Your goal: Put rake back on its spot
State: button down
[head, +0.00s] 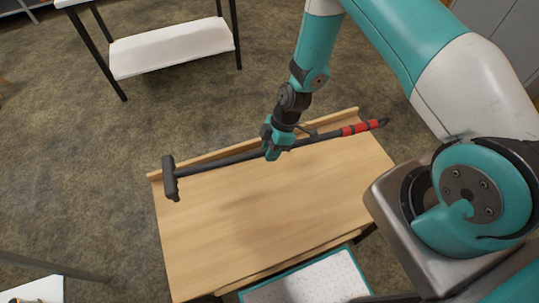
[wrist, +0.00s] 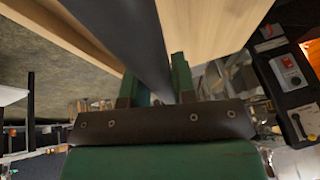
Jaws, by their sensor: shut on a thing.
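The rake (head: 230,160) is a long dark bar with a short dark crosspiece at its left end and a red section near its right end. My gripper (head: 272,153) is shut on its shaft around the middle, over the wooden table. In the wrist view the dark shaft (wrist: 145,45) runs between the green fingers of my gripper (wrist: 155,88). The rake lies roughly along the table's far edge, and its ends reach near or past the table's sides. I cannot tell how high it is above the top. No marked spot for the rake can be made out.
The wooden table (head: 250,215) has a raised lip along its far edge and a bare top. A white-speckled tray (head: 310,280) with a teal rim is at the near side. A shelf rack (head: 172,48) stands at the back left. Open floor (head: 80,170) lies left of the table.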

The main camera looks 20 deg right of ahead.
jog(key=shift+s+a+f+n+g, duration=0.1)
jog(key=shift+a+f+n+g, duration=0.1)
jog(key=shift+f+n+g, duration=0.15)
notch_tip(320, 180, down, 9)
jog(key=b, duration=0.6)
jog(key=shift+b, duration=0.4)
grip_release()
jog(key=shift+r, duration=0.1)
jog(key=a+p+v, duration=0.1)
jog(key=p+v, duration=0.6)
jog(key=v, duration=0.5)
jog(key=shift+s+d+r+p, duration=0.2)
jog(key=shift+r+p, duration=0.2)
jog(key=shift+r, duration=0.2)
dwell(0.6)
dwell(0.4)
